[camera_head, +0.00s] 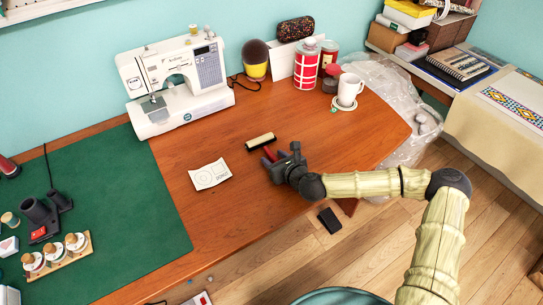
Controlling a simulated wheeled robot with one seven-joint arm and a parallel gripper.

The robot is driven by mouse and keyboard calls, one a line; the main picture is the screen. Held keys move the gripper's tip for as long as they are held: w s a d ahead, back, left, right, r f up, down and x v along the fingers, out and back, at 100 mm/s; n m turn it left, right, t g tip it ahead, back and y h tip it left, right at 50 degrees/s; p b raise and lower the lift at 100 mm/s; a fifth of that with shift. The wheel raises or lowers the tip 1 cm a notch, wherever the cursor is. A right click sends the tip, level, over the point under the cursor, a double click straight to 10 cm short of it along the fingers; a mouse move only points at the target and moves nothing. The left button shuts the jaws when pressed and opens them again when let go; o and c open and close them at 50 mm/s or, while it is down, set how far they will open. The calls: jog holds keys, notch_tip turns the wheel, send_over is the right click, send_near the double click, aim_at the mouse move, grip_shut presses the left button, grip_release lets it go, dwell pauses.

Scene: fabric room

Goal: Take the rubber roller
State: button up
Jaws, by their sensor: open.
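The rubber roller (260,141) lies on the brown wooden table, its pale cylinder with dark ends set slightly aslant. A red part (269,153), which looks like its handle, runs from near the cylinder toward my gripper. My gripper (268,160) is low over the table, just below the cylinder in the picture. Its dark jaws are open and seem to be on either side of the red part. Whether they touch it is too small to tell. The wrist hides the near end of the red part.
A green mat (110,200) covers the left side. The table (235,230) is bare in front.

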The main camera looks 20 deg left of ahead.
aim_at(275, 158)
dwell(0.4)
jog(key=c, duration=1)
notch_tip(275, 158, up, 10)
jog(key=shift+r+p, duration=0.1)
jog(key=shift+p, duration=0.5)
